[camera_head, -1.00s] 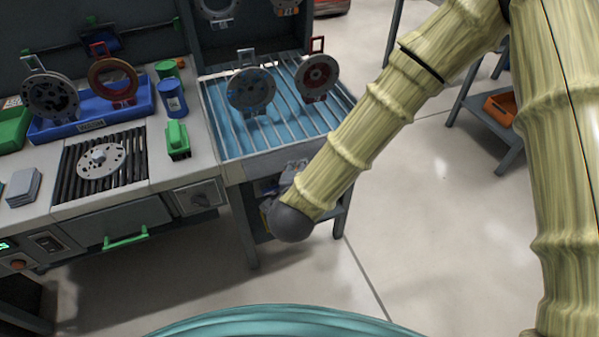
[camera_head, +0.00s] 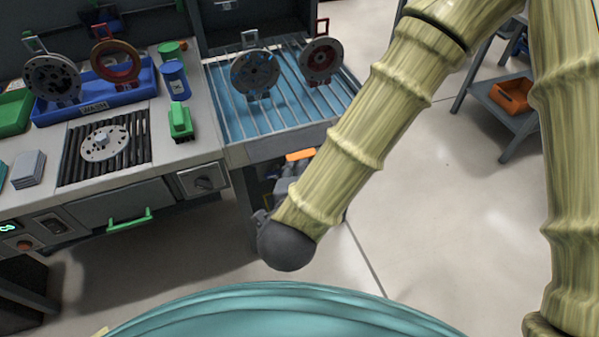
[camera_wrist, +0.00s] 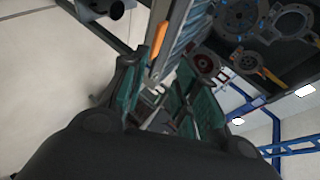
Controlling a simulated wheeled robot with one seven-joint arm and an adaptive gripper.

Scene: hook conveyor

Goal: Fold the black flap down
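No part can be told surely as the black flap. A dark grey front panel (camera_head: 113,205) with a green handle (camera_head: 129,219) is on the counter's front. An orange bar (camera_head: 300,155), perhaps a handle, is at the front of the blue slatted table; it also shows in the wrist view (camera_wrist: 160,38). My gripper is mostly hidden behind my arm in the head view, below that table's front. In the wrist view my gripper (camera_wrist: 165,98) has its teal-padded fingers spread apart, nothing clearly between them, with the orange bar beyond and above them.
The blue slatted table (camera_head: 232,108) carries two upright discs, one dark (camera_head: 255,70) and one with a red centre (camera_head: 321,58). A blue bin (camera_head: 95,108), a blue can (camera_head: 174,80) and a green block (camera_head: 180,122) stand on the counter.

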